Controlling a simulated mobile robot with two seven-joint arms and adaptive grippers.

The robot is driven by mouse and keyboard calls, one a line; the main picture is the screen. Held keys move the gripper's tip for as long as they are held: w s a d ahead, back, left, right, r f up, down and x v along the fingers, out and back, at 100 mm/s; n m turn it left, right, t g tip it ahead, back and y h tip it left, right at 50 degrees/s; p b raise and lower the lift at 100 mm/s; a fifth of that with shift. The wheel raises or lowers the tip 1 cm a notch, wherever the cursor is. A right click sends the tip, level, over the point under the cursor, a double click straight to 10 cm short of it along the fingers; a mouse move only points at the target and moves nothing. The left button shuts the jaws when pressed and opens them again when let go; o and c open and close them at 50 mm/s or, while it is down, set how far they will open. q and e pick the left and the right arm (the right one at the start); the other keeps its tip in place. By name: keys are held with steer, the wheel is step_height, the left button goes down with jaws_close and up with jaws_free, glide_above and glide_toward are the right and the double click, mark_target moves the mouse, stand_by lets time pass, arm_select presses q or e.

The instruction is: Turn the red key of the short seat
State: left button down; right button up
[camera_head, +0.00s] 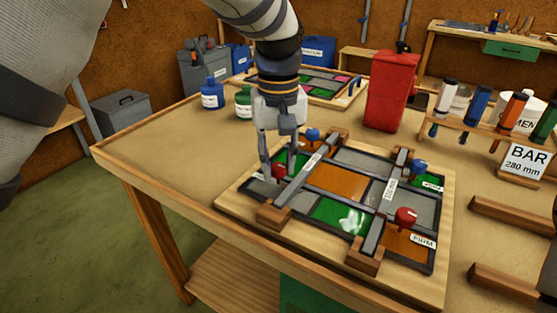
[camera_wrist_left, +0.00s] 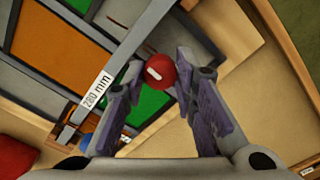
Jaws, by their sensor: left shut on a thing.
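A leaded panel (camera_head: 340,183) of green, orange and grey panes lies on a wooden board (camera_head: 235,200). Two bars cross it between wooden blocks. My left gripper (camera_head: 280,165) points down at the panel's left side and is shut on a red key (camera_head: 279,172). In the left wrist view, the red key (camera_wrist_left: 160,70) with a white mark sits between the fingertips, beside a bar labelled 280 mm (camera_wrist_left: 97,91). Another red key (camera_head: 405,217) stands by the right bar. Blue keys stand by the left bar (camera_head: 312,135) and the right bar (camera_head: 418,166). My right gripper is out of view.
A red bin (camera_head: 391,90) stands behind the panel. A rack (camera_head: 490,130) of coloured bottles and a BAR 280 mm sign (camera_head: 524,162) are at the right. Blue (camera_head: 212,94) and green (camera_head: 244,101) bottles stand behind my gripper. The table's left part is clear.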

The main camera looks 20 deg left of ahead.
mark_target(278, 165)
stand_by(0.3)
arm_select(q)
steer(key=c, duration=1.3)
jaws_free()
step_height(278, 165, up, 12)
